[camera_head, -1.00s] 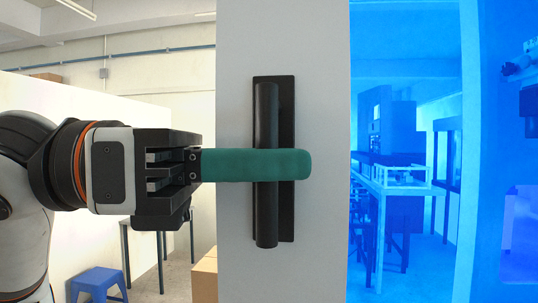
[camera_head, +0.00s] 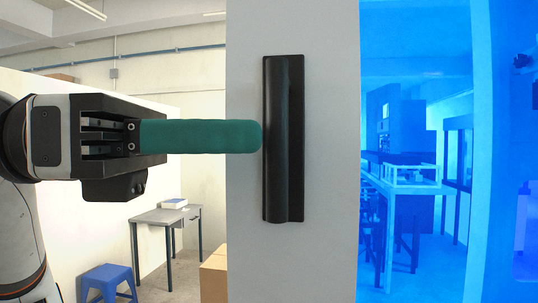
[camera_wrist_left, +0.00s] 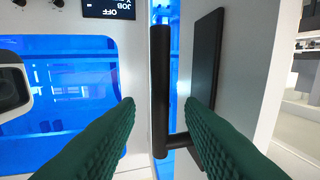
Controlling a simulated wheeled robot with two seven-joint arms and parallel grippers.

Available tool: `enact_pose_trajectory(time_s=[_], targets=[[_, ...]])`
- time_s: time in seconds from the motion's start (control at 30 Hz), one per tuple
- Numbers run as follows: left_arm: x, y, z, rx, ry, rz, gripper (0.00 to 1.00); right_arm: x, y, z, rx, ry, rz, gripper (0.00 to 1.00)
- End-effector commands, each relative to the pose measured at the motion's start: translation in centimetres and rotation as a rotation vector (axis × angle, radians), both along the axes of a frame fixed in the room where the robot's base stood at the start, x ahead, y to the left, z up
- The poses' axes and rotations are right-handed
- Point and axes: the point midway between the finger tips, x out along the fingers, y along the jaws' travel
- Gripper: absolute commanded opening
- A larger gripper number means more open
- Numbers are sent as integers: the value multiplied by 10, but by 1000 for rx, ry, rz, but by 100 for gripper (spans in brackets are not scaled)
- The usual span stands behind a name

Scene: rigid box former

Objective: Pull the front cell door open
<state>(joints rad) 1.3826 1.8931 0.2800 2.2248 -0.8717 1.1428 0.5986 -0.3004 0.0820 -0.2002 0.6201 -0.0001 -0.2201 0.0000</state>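The front cell door (camera_head: 330,150) is a grey panel standing upright in the head view, with a black bar handle (camera_head: 284,140) on a black backing plate. The left wrist view shows the handle bar (camera_wrist_left: 160,85), its plate (camera_wrist_left: 207,60) and the grey door (camera_wrist_left: 245,60) at an angle, with a blue gap beside it. My left gripper (camera_head: 258,137) comes in from the left, its green fingertips at the left edge of the handle. In the wrist view its fingers (camera_wrist_left: 160,102) are spread, with the bar ahead between them. My right gripper is not in view.
A blue-tinted area (camera_head: 415,120) with machinery is right of the door. A grey desk (camera_head: 165,216), a blue stool (camera_head: 108,280) and a cardboard box (camera_head: 214,277) stand at the left. A control panel (camera_wrist_left: 108,10) and blue window (camera_wrist_left: 60,85) are left in the wrist view.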

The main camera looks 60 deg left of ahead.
Motion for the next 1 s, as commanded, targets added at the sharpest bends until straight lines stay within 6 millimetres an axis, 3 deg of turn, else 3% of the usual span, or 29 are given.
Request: enact_pose_trajectory(time_s=[0.03, 0.2, 0.4, 1.0], targets=[[-11, 6, -4, -3, -6, -1, 35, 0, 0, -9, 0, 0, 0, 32], [-42, 22, -2, -3, -4, 1, 35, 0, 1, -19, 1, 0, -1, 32], [-63, 33, -1, 0, -1, 0, 35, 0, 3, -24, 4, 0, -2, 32], [-68, 35, 0, 0, -1, 0, 35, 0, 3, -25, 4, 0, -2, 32]])
